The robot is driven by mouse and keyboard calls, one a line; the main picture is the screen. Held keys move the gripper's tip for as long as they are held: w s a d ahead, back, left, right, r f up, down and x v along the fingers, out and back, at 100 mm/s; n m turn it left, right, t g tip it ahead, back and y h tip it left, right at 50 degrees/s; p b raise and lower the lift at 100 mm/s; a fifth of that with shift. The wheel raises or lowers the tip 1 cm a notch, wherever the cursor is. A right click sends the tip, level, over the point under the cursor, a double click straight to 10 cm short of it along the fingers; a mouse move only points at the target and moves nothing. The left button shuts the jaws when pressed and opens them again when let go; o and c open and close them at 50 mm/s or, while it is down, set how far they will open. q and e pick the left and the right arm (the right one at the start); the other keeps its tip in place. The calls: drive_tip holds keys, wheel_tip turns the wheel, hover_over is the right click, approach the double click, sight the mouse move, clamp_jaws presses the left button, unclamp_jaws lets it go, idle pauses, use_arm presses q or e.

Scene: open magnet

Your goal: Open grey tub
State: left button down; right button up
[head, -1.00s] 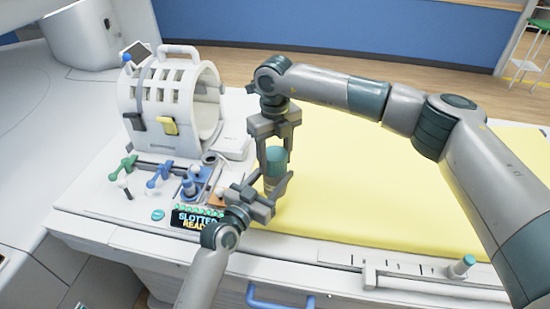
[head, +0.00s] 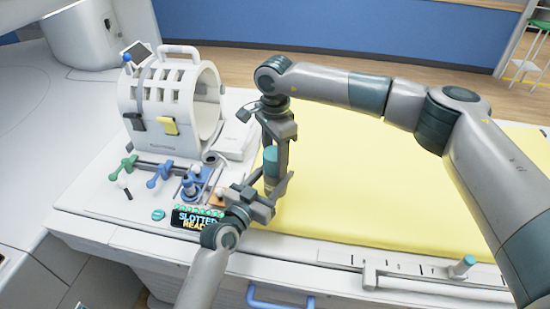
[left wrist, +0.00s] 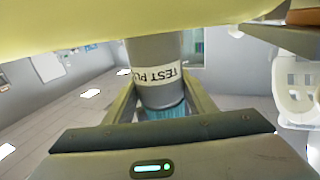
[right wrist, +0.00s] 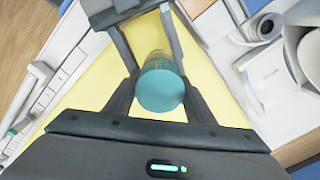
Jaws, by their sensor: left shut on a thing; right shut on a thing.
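The grey tub shows in the left wrist view (left wrist: 158,55) as a grey cylinder with a pale "TEST" label and a teal lid (left wrist: 165,110). In the head view the teal lid (head: 271,155) is on top, and the tub stands upright above the yellow pad. My left gripper (head: 270,193) is shut on the tub's body from the near side, low down. My right gripper (head: 276,148) points down from above and is shut on the lid, which sits between its fingers in the right wrist view (right wrist: 162,85). I see no clear gap between lid and body.
A white slotted cylinder device (head: 170,105) stands at the left back. Green (head: 124,168) and blue (head: 160,175) handles, a blue fixture (head: 193,187) and a "SLOTTED READY" sign (head: 195,219) lie before it. The yellow pad (head: 380,190) to the right is clear.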

sight(275, 153)
drive_tip(key=n, duration=1.4)
drive_tip(key=shift+d+n, duration=0.1)
drive_tip(key=shift+n, duration=0.2)
drive_tip(key=shift+r, duration=0.35)
drive_tip(key=shift+r, duration=0.7)
drive_tip(key=shift+r, duration=0.15)
drive_tip(key=shift+r, duration=2)
